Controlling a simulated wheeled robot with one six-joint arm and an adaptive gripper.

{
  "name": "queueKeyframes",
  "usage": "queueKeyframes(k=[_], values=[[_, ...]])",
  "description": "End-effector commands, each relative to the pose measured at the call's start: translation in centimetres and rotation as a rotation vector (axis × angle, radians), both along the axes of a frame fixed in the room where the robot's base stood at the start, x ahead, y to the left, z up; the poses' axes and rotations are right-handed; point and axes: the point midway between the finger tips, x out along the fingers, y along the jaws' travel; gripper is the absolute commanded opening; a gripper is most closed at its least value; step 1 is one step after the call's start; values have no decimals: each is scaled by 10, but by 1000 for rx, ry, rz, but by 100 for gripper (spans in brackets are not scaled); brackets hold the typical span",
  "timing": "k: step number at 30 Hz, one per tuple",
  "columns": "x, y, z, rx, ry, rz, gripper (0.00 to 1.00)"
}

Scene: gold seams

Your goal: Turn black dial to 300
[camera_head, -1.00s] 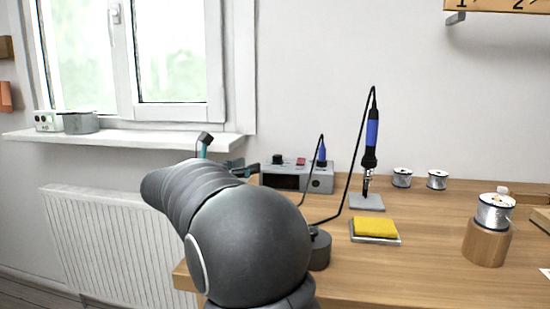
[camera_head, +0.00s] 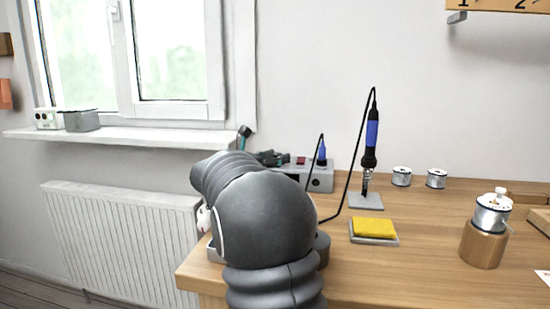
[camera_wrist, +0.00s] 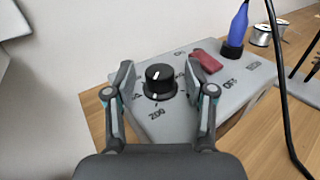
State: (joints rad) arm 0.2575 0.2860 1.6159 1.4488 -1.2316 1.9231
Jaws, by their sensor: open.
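The black dial (camera_wrist: 160,80) sits on top of the grey soldering station (camera_wrist: 180,122) in the wrist view, with a white pointer line on its top. Printed marks surround it; "200" reads at its near side, and the other marks near it are partly covered by my fingers. My gripper (camera_wrist: 161,85) is open, with one finger on each side of the dial and a visible gap to it. In the head view the station (camera_head: 318,180) is partly hidden behind my arm, and the dial is hidden there.
A red switch (camera_wrist: 208,61) and a blue plug (camera_wrist: 236,28) with a black cable are right of the dial. The soldering iron (camera_head: 371,140) stands in its holder. A yellow sponge (camera_head: 374,228) and solder spools (camera_head: 401,176) are on the wooden bench.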

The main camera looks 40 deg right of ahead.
Motion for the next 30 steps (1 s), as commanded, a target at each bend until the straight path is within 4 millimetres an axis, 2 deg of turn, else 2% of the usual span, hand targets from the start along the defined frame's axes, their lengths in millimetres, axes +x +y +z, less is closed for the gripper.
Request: queueKeyframes(k=[1,6,8,17,30], values=[[0,0,0,0,0,0,55],[0,0,0,0,0,0,12],[0,0,0,0,0,0,0],[2,0,-2,-3,-2,-53,0],[5,-1,1,-4,-2,-350,0]])
